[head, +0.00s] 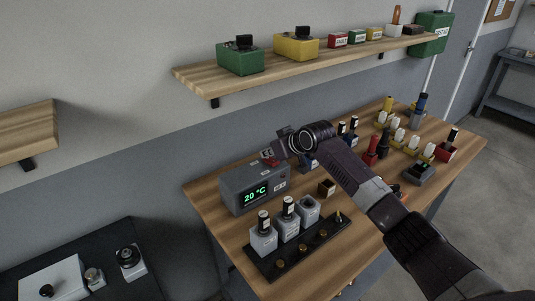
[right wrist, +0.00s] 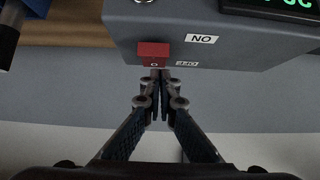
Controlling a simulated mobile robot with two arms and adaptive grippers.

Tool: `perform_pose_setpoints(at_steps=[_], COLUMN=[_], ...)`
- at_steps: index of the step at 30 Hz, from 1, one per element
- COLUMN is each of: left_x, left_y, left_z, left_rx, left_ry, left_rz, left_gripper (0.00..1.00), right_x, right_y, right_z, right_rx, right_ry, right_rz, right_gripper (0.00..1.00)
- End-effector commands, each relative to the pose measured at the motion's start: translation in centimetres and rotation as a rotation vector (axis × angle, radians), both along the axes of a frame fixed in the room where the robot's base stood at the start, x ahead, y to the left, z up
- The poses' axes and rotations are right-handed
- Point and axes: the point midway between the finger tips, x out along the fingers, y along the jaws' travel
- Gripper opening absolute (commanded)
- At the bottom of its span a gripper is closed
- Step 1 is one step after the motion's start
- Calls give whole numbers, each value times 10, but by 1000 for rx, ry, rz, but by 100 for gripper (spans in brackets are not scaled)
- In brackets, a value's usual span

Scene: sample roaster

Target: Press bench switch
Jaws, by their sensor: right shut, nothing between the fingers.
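The bench switch is a small red rocker (right wrist: 153,53) on the grey box (head: 238,193), beside ON and OFF labels that appear upside down in the right wrist view. The box's green display (head: 255,193) reads 20 °C in the head view. My right gripper (right wrist: 160,76) is shut and empty. Its fingertips are right at the red switch, at its edge nearest the OFF label; I cannot tell whether they touch it. In the head view my right arm reaches over the bench to the box and partly hides the switch. My left gripper is not in view.
A black tray (head: 262,262) with grey-white containers stands in front of the box. A small brown cube (head: 327,187) sits to its right. Several bottles and coloured blocks fill the bench's right side. A wall shelf (head: 195,76) with coloured boxes hangs above.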

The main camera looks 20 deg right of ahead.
Motion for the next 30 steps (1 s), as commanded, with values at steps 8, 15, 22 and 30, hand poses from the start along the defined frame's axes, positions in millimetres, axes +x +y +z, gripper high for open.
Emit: perform_pose_setpoints(at_steps=[8, 15, 22, 30], left_x=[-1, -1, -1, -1], left_y=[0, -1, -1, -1], left_z=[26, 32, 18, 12], left_rx=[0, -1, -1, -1], left_ry=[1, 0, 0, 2], left_rz=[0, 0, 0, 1], left_gripper=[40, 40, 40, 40], right_x=[1, -7, -31, -48], right_y=[3, 0, -8, -13], right_z=[26, 52, 92, 119], right_rx=[0, -1, -2, -2], right_ry=[-1, -5, -5, -1], right_rz=[-1, -3, -4, -4], right_gripper=[0, 0, 0, 0])
